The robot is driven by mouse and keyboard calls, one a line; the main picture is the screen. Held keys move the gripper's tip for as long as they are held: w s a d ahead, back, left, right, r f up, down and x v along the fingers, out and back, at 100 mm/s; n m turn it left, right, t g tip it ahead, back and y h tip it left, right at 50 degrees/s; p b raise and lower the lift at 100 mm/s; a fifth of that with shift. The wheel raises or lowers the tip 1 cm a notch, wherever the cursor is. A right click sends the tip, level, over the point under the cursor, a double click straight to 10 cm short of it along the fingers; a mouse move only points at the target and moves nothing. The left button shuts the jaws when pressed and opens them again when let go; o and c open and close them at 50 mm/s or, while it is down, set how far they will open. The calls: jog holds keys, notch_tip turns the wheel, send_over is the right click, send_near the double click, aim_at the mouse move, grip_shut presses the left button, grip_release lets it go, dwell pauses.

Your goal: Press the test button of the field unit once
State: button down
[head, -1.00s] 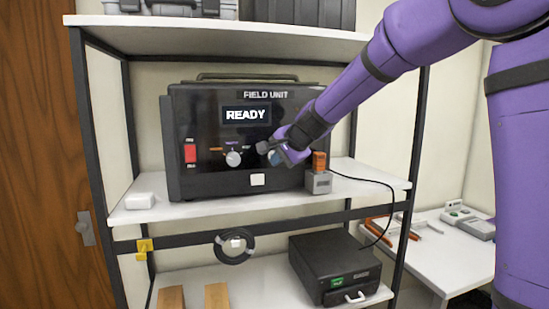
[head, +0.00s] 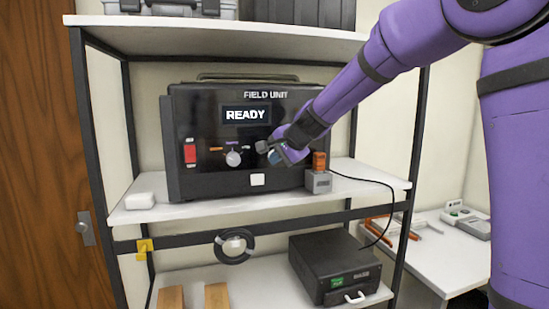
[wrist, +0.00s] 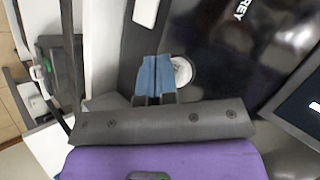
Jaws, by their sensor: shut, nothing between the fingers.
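The black field unit (head: 210,185) stands upright on the middle shelf, its display (head: 246,114) reading READY.
A small grey box with an orange top (head: 318,178) stands right of the unit, close under my arm. A white block (head: 139,201) lies to its left. A black device (head: 335,262) sits on the lower shelf. The upper shelf (head: 215,32) holds cases.

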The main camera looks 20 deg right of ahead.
jog(key=shift+w, duration=0.45)
dwell(0.6)
jog(key=shift+s, duration=0.9)
jog(key=shift+s, duration=2.5)
jog(key=s+d+n+g+h, duration=0.1)
jog(key=s+d+n, duration=0.1)
jog(key=s, duration=0.9)
jog(key=s+d+f+n+g+h, duration=0.1)
jog(key=s+d+n, duration=0.2)
jog(key=s, duration=0.9)
jog(key=s+d+f+n+g+h, duration=0.1)
jog(key=s+n, duration=0.5)
jog(key=s, duration=0.6)
jog(key=shift+s+d+g+h, duration=0.2)
jog(key=shift+d+g+h, duration=0.2)
jog(key=shift+d, duration=0.25)
